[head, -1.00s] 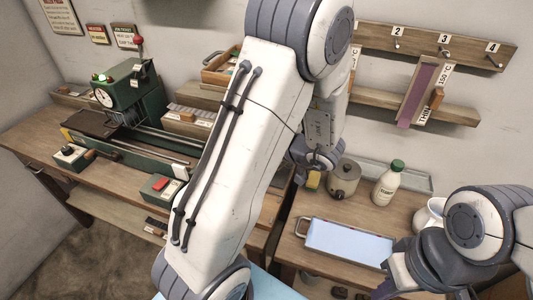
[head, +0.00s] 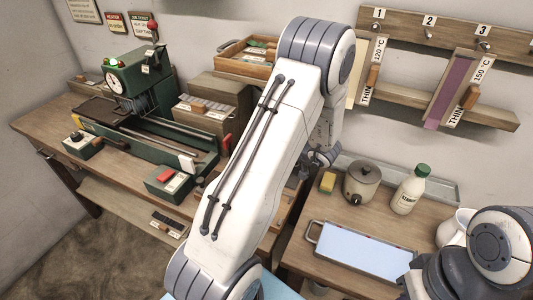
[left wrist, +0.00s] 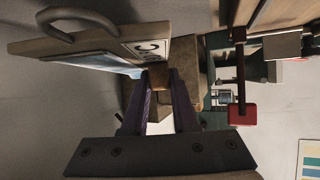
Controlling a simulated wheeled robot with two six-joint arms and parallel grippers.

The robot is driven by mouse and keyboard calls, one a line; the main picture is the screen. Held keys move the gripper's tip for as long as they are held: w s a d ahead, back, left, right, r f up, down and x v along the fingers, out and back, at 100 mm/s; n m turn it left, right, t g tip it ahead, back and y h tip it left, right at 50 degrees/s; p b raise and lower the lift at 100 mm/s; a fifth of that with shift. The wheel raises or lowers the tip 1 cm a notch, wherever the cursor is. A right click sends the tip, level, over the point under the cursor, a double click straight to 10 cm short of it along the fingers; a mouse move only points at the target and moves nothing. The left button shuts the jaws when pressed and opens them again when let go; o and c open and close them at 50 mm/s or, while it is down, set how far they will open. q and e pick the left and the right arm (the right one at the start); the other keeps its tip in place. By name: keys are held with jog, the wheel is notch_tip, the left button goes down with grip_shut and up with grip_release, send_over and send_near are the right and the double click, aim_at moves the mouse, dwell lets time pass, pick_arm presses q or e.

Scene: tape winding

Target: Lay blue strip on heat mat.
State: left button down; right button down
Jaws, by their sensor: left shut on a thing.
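My left gripper (left wrist: 160,100) is shut on a brown wooden block (left wrist: 159,77) on a board (left wrist: 100,42) with a loop handle and a partly hidden "°C" label. A light-blue strip (left wrist: 110,66) shows edge-on along this board in the left wrist view. In the head view my left arm hides its own gripper and the board. A tray with a light-blue surface (head: 365,250) lies on the right-hand bench; I cannot tell whether it is the heat mat. My right arm is at the lower right, its fingertips out of frame.
A green machine (head: 135,75) and a box with a red button (head: 170,180) stand on the left bench. A pot (head: 361,183), a bottle (head: 408,190) and a white jug (head: 452,230) stand around the tray. A board with a purple strip (head: 450,92) hangs at hook 3; hook 2 is bare.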

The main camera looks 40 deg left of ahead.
pick_arm(q)
jog(key=shift+w+a+f, duration=0.95)
jog(key=shift+a, duration=0.25)
jog(key=shift+f, duration=2)
jog(key=shift+f, duration=0.1)
jog(key=c, duration=0.7)
grip_release()
